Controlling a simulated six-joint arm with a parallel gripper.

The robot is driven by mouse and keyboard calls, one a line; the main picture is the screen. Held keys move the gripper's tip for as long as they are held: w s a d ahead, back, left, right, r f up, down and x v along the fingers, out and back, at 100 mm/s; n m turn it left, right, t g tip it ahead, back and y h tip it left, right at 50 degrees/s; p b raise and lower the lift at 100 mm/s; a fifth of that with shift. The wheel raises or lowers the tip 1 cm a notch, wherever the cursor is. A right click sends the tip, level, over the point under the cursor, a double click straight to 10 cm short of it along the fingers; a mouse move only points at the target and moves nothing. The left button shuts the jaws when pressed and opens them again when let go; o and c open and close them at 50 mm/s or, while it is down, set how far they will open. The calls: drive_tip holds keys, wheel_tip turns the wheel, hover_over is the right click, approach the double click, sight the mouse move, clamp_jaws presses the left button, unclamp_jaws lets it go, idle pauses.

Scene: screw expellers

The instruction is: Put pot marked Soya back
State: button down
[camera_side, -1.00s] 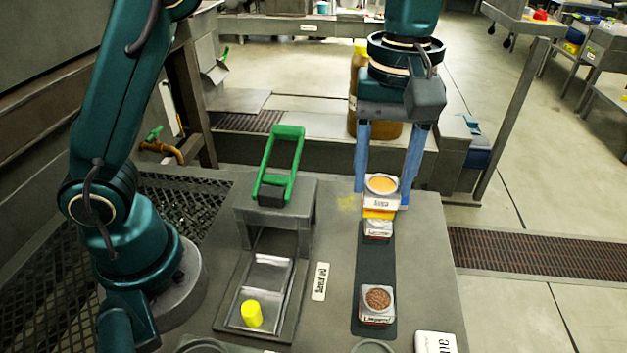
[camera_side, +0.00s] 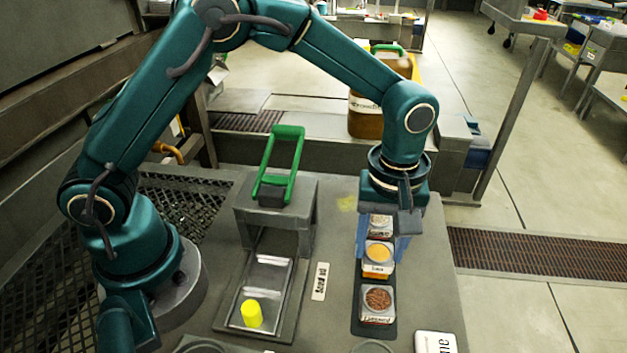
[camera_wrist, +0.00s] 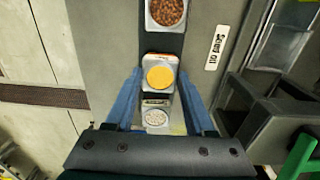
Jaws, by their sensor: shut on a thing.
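The pot with orange-yellow contents (camera_side: 378,268) has a white front label, too small to read surely but looking like Soya. My gripper (camera_side: 382,248) is shut on it, with one blue finger on each side. In the wrist view the pot (camera_wrist: 160,76) sits between my fingertips (camera_wrist: 160,82). It is upright, between two other pots on the dark strip (camera_side: 372,329). I cannot tell whether its base touches the strip.
A pot with brown contents (camera_side: 376,303) stands in front, and a pot with pale contents (camera_side: 380,226) behind, both close by.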

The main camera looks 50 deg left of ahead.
sight(378, 251)
drive_tip(key=shift+f, duration=0.15)
drive_tip(key=shift+c, duration=1.3)
unclamp_jaws()
wheel_tip(378, 251, up, 12)
drive_tip(key=s+a+r+m+t, duration=0.35)
drive_tip(key=s+a, duration=0.25)
drive_tip(key=a, duration=0.2)
drive_tip(key=s+a+f+m+t, duration=0.2)
drive_tip(key=s+a+f+m, duration=0.1)
drive_tip(key=s, duration=0.4)
drive_tip(key=shift+a+m, duration=0.55)
drive_tip(key=shift+m, duration=0.7)
drive_tip(key=shift+s, duration=0.1)
